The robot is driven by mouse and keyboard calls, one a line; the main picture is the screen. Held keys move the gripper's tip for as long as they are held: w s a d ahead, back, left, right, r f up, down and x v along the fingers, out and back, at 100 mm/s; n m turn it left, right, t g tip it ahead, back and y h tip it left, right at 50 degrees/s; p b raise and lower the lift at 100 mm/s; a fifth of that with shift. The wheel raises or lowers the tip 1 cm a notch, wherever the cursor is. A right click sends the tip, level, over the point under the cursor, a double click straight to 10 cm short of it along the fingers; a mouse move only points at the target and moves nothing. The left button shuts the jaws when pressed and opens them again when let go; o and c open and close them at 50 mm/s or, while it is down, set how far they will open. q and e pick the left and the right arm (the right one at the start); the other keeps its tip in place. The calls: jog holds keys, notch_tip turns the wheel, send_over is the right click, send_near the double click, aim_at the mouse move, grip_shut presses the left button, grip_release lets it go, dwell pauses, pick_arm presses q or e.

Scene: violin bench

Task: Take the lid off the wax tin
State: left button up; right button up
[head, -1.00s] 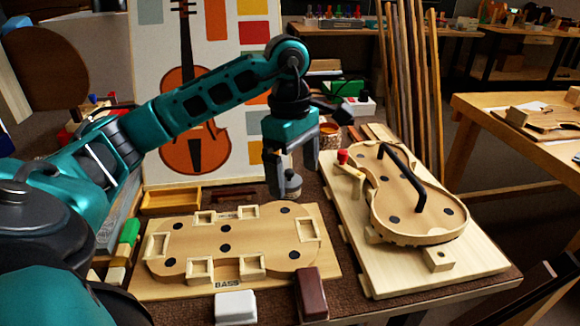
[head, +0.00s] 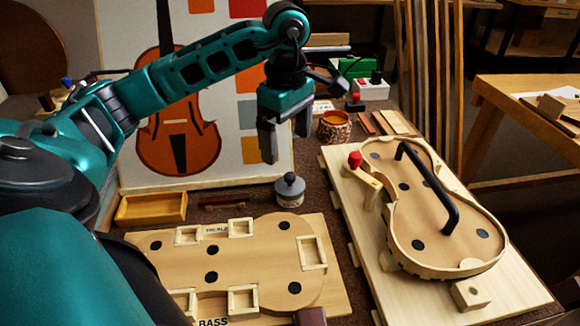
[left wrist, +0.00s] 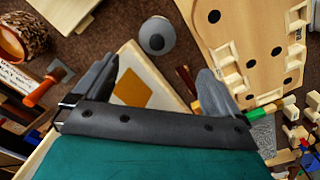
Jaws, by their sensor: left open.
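The wax tin (head: 289,196) is a small round grey tin standing on the bench between the poster and the BASS board. Its lid, with a dark round knob (head: 290,179), sits on top. In the left wrist view the tin (left wrist: 157,36) shows from above, beyond the fingertips. My left gripper (head: 286,145) is open and empty, fingers pointing down, above the tin and apart from it. Both its fingers (left wrist: 155,78) show in the left wrist view with nothing between them. My right gripper is not in view.
A wooden tray (head: 151,209) lies left of the tin, and a patterned jar (head: 334,127) stands behind it to the right. The BASS board (head: 255,262) lies in front. A violin body (head: 425,215) on a board fills the right. The violin poster (head: 240,165) stands behind.

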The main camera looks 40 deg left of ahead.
pick_arm(q)
send_over(290, 175)
jog(key=f, duration=0.4)
jog(key=shift+s+a+f+b, duration=0.15)
jog(key=shift+s+f+b, duration=0.1)
jog(key=shift+s+b, duration=0.1)
jog(key=f, duration=0.3)
jog(key=f+b, duration=0.1)
jog(key=f, duration=0.1)
jog(key=shift+w+f, duration=0.3)
jog(key=c, duration=1.1)
jog(key=shift+r, duration=0.15)
